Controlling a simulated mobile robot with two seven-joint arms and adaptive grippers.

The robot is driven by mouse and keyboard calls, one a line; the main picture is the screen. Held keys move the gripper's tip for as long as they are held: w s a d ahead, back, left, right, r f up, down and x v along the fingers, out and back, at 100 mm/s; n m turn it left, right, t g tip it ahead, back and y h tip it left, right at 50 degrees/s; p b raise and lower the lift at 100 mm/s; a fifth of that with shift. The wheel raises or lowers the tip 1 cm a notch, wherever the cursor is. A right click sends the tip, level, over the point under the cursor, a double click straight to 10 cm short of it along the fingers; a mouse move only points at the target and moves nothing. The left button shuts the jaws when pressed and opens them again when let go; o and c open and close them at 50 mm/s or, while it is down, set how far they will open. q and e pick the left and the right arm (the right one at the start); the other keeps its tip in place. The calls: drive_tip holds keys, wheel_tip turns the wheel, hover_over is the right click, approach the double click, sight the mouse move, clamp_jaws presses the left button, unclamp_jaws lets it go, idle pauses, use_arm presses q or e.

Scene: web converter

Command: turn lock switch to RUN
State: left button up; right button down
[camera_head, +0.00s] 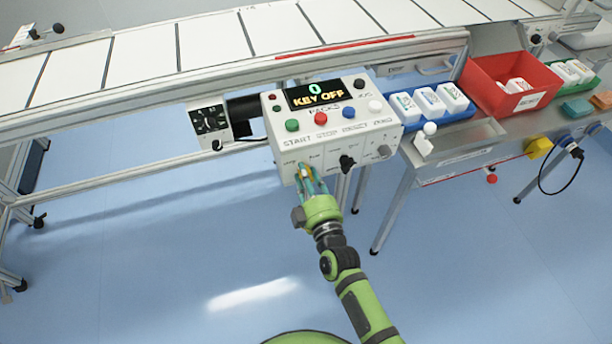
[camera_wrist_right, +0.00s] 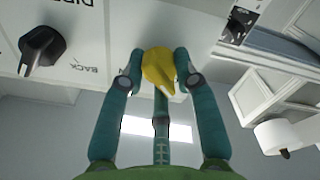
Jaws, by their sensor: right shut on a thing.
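The white control box (camera_head: 270,135) hangs under the conveyor's front edge. Its display (camera_head: 316,93) reads "0" and "KEY OFF". The lock switch shows as a yellow knob on the left of the lower panel (camera_head: 306,173), partly hidden by my fingers; it also shows in the right wrist view (camera_wrist_right: 158,70). My right gripper (camera_head: 310,182) is shut on this yellow knob, with teal fingers on both sides of it in the right wrist view (camera_wrist_right: 162,78). The labels beside the knob are mostly covered or too small to read. My left gripper is out of view.
A black selector knob (camera_head: 347,163), labelled BACK on one side in the wrist view (camera_wrist_right: 42,50), sits right of the switch. Green, blue and white buttons line the box top. A side table (camera_head: 455,152) with a red bin (camera_head: 480,85) stands right. The floor in front is clear.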

drive_tip(key=shift+a, duration=0.15)
drive_tip(key=m+p, duration=0.1)
drive_tip(key=m, duration=0.3)
drive_tip(key=shift+r, duration=0.2)
drive_tip(key=m, duration=0.5)
drive_tip(key=shift+p, duration=0.3)
drive_tip(key=m, duration=0.4)
drive_tip(key=shift+w+d+r+m, duration=0.1)
drive_tip(key=shift+w+d+m, duration=0.1)
drive_tip(key=shift+m, duration=0.1)
drive_tip(key=shift+d+m+b, duration=0.1)
drive_tip(key=shift+m+b, duration=0.2)
drive_tip(key=shift+m, duration=1.9)
drive_tip(key=c, duration=1)
unclamp_jaws()
drive_tip(key=shift+d, duration=0.1)
